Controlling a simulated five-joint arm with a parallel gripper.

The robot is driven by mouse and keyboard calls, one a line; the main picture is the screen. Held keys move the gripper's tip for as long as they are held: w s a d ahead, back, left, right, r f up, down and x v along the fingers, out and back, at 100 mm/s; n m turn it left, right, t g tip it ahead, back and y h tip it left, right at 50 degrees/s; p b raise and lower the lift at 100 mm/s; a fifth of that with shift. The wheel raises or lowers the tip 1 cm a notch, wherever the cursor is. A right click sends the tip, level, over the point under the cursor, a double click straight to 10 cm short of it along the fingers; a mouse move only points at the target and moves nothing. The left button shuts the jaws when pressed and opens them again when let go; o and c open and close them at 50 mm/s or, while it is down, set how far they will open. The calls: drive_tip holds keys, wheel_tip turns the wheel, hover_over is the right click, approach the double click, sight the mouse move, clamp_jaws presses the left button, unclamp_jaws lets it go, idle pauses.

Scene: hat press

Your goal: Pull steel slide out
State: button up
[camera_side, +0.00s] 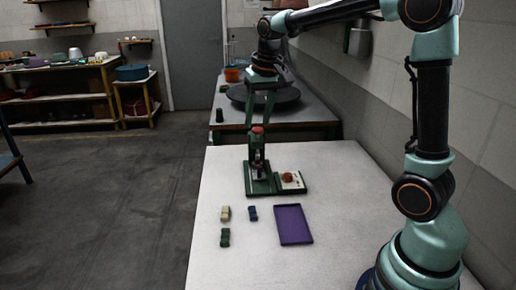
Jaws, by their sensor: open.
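A small green press (248,180) stands upright on the white table (340,180), with a red-orange top. The steel slide is too small to make out for sure; a small light part (259,172) shows low in the press. My gripper (262,118) points down just above the press top, its two long fingers apart. It looks empty, and I cannot tell whether its tips touch the red-orange top. To the right of the press, on the same green base, is a pale panel (291,186) with a red-orange button (288,177).
A purple tray (293,224) lies empty in front of the press. A beige block (225,213), a green block (225,237) and a blue block (252,213) lie left of it. The table's left side is clear. A wall runs along the right.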

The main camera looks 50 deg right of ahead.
drive_tip(key=w+d+f+m+g, duration=0.1)
drive_tip(key=w+d+f+m, duration=0.1)
drive_tip(key=w+d+f, duration=0.3)
drive_tip(key=m+g, duration=0.1)
drive_tip(key=m, duration=0.1)
hover_over(260, 167)
wheel_tip(260, 167, down, 6)
wheel_tip(260, 167, down, 12)
drive_tip(key=shift+w+r, duration=0.1)
clamp_jaws()
idle(1.2)
